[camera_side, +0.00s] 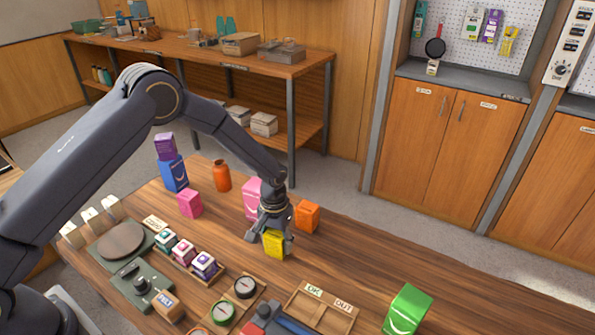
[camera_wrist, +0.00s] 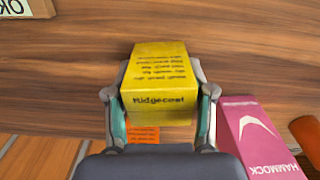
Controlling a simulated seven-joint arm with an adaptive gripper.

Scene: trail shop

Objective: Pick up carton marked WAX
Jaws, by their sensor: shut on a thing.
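A yellow carton (camera_side: 274,244) is between the fingers of my gripper (camera_side: 270,238), over the wooden workbench. In the wrist view the yellow carton (camera_wrist: 157,75) shows the word "Ridgecoat" and small lines of text; I see no WAX marking on the sides in view. My gripper (camera_wrist: 160,98) is shut on it, one finger on each side. I cannot tell whether the carton touches the bench or is just above it.
An orange box (camera_side: 307,215) and a pink HAMMOCK carton (camera_wrist: 262,140) stand close behind my gripper. A divided tray (camera_side: 320,312) labelled OK and OUT and a green carton (camera_side: 407,310) are at front right. Small boxes (camera_side: 184,252) stand in a row at left.

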